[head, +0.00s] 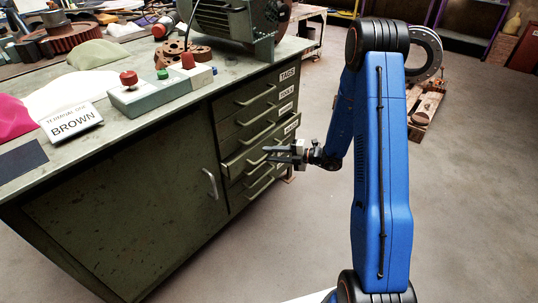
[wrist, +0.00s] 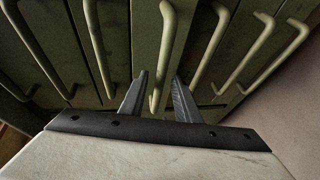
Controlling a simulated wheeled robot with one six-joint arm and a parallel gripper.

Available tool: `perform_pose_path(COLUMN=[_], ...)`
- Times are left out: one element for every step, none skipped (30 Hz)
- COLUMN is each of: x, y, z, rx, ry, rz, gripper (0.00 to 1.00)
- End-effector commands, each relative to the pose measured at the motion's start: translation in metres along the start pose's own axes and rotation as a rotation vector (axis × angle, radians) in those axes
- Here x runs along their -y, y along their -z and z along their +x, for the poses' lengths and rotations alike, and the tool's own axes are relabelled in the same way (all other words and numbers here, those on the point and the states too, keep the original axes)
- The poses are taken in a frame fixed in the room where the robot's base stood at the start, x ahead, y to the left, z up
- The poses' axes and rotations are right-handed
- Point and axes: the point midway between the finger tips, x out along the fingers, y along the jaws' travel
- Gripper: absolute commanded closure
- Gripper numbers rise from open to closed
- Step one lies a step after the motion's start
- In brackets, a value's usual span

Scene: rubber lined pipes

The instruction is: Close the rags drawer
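The green drawer stack stands at the right end of the workbench in the head view. One lower drawer (head: 236,168) sticks out past the others, partly open. The label beside it is too small and partly hidden to read for sure, so I cannot confirm it is the rags drawer. My gripper (head: 268,153) is in front of this drawer. In the wrist view the two fingers of my gripper (wrist: 157,92) are apart, with a pale bar handle (wrist: 167,40) lying between and beyond them. I cannot tell whether they touch it.
Other drawers with bar handles (head: 256,95) sit above, looking shut. A cupboard door (head: 130,215) is to the left. The benchtop holds a button box (head: 160,93), a sign reading BROWN (head: 72,122) and a machine (head: 228,20). The floor (head: 290,240) in front is clear.

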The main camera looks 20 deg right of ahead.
Motion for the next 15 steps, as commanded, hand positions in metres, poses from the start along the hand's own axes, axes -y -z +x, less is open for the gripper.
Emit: perform_pose_path(x=[0.0001, 0.0001, 0.0001, 0.0001, 0.0, 0.0001, 0.0, 0.0, 0.0, 0.0, 0.0, 0.0, -0.0001, 0.0, -0.0001], y=[0.0006, 0.0005, 0.0003, 0.0002, 0.0001, 0.0001, 0.0, 0.0, 0.0, 0.0, 0.0, -0.0001, 0.0, 0.0, 0.0], z=[0.0044, 0.0062, 0.008, 0.009, 0.0097, 0.0104, 0.0107, 0.0109, 0.0109, 0.0109, 0.0109, 0.0108, 0.0108, 0.0108, 0.0107], rx=[-0.001, -0.001, 0.0, 0.0, 0.0, 0.0, 0.0, 0.0, 0.001, 0.001, 0.001, 0.001, 0.001, 0.001, 0.001], ry=[0.0, 0.0, 0.0, 0.0, 0.0, 0.0, 0.0, 0.0, 0.0, 0.0, 0.0, 0.0, 0.0, 0.0, 0.0], rz=[0.0, 0.0, 0.0, 0.001, 0.0, 0.001, 0.0, 0.0, 0.0, 0.0, 0.0, 0.0, 0.0, 0.0, 0.0], gripper=[0.71, 0.71, 0.71, 0.71, 0.71, 0.71, 0.71, 0.71, 0.71, 0.71, 0.71, 0.71, 0.71, 0.73, 0.82])
